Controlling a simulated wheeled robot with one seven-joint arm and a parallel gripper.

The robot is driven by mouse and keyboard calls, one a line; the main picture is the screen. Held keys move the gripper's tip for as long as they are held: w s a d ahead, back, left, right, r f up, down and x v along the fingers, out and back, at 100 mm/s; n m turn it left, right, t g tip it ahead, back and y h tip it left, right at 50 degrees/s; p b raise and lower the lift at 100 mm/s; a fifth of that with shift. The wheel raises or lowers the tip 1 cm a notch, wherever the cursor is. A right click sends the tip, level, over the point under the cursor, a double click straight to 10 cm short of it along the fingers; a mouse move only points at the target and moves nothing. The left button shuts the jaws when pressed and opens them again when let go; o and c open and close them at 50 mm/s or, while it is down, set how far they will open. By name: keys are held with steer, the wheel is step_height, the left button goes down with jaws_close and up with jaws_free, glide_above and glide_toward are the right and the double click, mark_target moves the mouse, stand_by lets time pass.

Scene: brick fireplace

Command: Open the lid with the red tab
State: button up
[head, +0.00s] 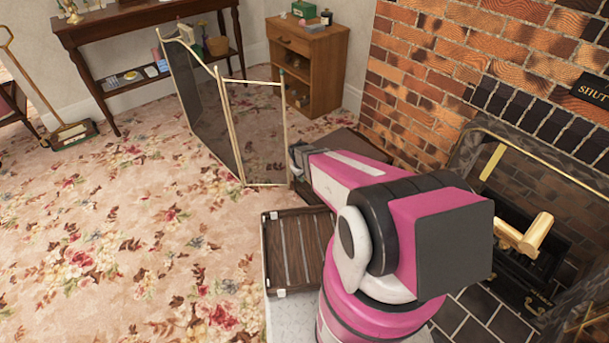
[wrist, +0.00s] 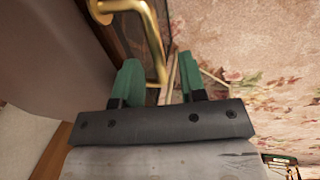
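My gripper shows in the wrist view (wrist: 160,82) with two green fingertips spread apart. A brass bar handle (wrist: 152,40) on a dark brown panel (wrist: 60,35) lies at and beyond the gap between them; I cannot tell whether they touch it. In the head view, my pink arm reaches over a dark brown boxlike thing (head: 350,144), hiding part of it and most of the gripper. A slatted dark wood top (head: 292,250) with pale corner pieces lies nearer, left of my arm. No red tab is visible, so I cannot tell which lid carries it.
A folding gold-framed screen (head: 255,135) stands just beyond the gripper. The brick fireplace (head: 450,75) with brass fittings is close on the right. A small cabinet (head: 308,55) and a console table (head: 140,22) stand at the back.

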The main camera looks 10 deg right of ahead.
jaws_close()
